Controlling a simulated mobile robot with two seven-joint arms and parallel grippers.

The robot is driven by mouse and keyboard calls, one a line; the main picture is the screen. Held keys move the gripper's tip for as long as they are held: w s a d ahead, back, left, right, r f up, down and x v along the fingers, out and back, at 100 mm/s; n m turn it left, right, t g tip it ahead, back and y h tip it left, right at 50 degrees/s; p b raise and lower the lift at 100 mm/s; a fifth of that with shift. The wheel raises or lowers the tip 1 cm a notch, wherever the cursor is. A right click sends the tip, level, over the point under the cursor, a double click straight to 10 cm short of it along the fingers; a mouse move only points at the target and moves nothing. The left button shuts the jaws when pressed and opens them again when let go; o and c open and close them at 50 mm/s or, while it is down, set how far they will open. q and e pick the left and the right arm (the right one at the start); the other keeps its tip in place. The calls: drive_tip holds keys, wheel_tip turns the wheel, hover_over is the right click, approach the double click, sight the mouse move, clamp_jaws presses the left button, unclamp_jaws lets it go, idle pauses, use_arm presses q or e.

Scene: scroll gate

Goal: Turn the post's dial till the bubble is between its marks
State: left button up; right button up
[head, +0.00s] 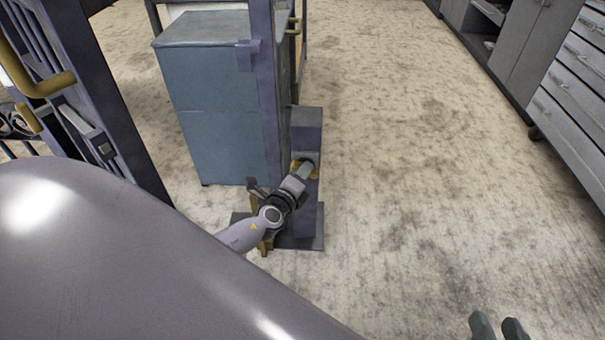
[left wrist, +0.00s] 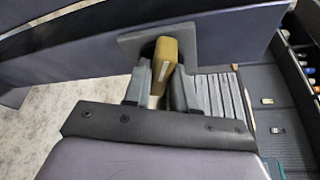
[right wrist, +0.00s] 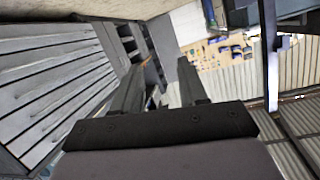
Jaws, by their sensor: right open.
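In the left wrist view the dial (left wrist: 168,60) is a brass bar with a white line, in front of a dark plate. The left fingers (left wrist: 160,88) stand close on both sides of it and appear shut on it. My right gripper (head: 499,326) is open and empty, also seen in the right wrist view (right wrist: 160,82). I cannot make out the bubble or its marks.
A blue-grey cabinet (head: 215,105) stands behind the post, with a purple upright (head: 265,90) along it. A dark barred gate (head: 95,95) with a brass handle (head: 45,85) is at the left. Grey drawers (head: 570,90) line the right. The floor between is clear.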

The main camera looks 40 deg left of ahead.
use_arm(q)
clamp_jaws()
drive_tip(key=shift+d+m+g+y+p, duration=0.1)
drive_tip(key=shift+m+g+y+p, duration=0.6)
drive_tip(key=shift+m+p, duration=1.5)
use_arm(e)
drive_tip(key=shift+w+a+r+m+g+p, duration=0.1)
drive_tip(key=shift+a+r+m+g+p, duration=0.15)
drive_tip(key=shift+a+m+g+p, duration=0.35)
use_arm(q)
drive_tip(key=shift+n, duration=0.5)
use_arm(e)
drive_tip(key=shift+d, duration=0.25)
use_arm(q)
drive_tip(key=o, duration=0.7)
unclamp_jaws()
drive_tip(key=shift+r, duration=0.1)
